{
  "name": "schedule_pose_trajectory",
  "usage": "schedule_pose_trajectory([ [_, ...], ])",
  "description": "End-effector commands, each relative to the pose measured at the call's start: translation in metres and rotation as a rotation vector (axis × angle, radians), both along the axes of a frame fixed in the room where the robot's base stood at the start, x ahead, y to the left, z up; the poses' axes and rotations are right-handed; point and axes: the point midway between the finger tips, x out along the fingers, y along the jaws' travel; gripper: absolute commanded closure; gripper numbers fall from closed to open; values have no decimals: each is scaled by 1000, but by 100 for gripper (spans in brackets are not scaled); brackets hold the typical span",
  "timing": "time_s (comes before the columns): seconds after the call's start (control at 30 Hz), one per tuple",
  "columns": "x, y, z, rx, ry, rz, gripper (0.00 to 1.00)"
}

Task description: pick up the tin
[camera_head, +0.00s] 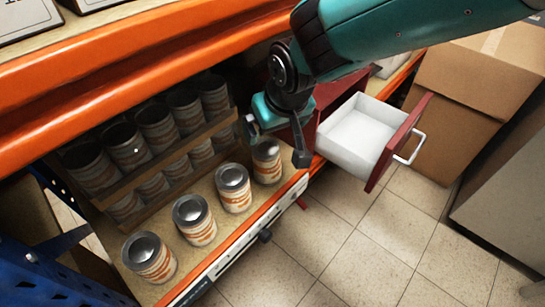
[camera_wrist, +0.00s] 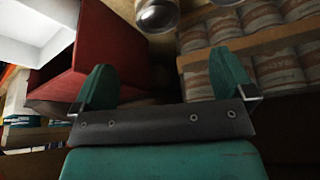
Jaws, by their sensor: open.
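Several tins with silvery lids and cream-and-orange labels stand upright in a front row on the shelf in the head view. The nearest to my gripper is the rightmost tin (camera_head: 267,163); to its left stand another tin (camera_head: 234,190), a third (camera_head: 195,222) and one at the lower left (camera_head: 149,258). My gripper (camera_head: 276,143) is open and empty, its fingers over and beside the rightmost tin; contact cannot be told. In the wrist view my gripper (camera_wrist: 164,82) has its fingers apart with nothing between them. A tin (camera_wrist: 158,14) shows beyond them at the top edge.
More tins (camera_head: 157,127) stand behind a wooden rail (camera_head: 165,160) at the back of the shelf. A red cabinet with an open white drawer (camera_head: 357,130) is right of my gripper. Cardboard boxes (camera_head: 455,115) stand beyond it. An orange beam (camera_head: 120,50) runs above. The tiled floor is clear.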

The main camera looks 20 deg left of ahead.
Motion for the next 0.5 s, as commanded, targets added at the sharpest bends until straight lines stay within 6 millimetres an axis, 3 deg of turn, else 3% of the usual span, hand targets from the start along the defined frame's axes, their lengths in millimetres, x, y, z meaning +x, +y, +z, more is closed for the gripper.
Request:
schedule_pose_trajectory([
  [0.03, 3, 2, -15, -4, 3, -1, 0],
  [0.3, 20, 18, -70, -3, 3, -2, 0],
  [0.5, 27, 25, -91, -1, 2, -1, 0],
])
